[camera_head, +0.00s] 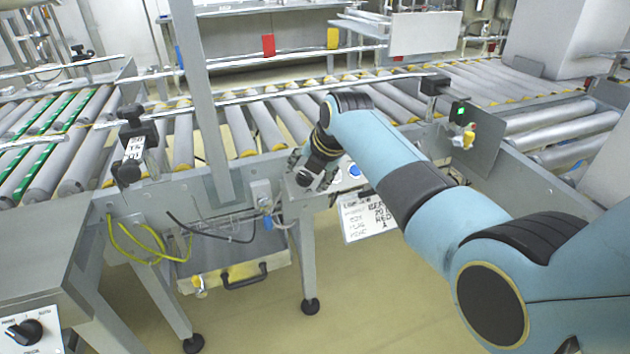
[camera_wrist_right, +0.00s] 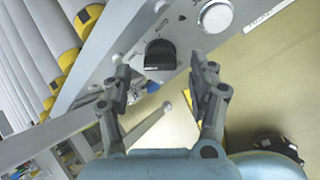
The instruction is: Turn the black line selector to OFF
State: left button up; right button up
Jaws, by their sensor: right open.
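The black line selector (camera_wrist_right: 160,54) is a dark rounded knob on a light grey panel in the right wrist view. My left gripper is not in view.
A blue button (camera_head: 354,171) sits right of the gripper on the panel. A white sign (camera_head: 368,220) hangs below. Another black rotary knob (camera_head: 25,332) is on a separate box at lower left. Roller conveyors (camera_head: 270,122) run behind. Cables (camera_head: 215,234) hang left of the panel.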

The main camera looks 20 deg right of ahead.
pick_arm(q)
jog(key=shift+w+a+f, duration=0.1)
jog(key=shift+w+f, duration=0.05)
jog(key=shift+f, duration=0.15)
pick_arm(e)
jog(key=shift+x, duration=0.9)
jog(key=shift+c, duration=0.4)
jog(key=c, duration=1.1)
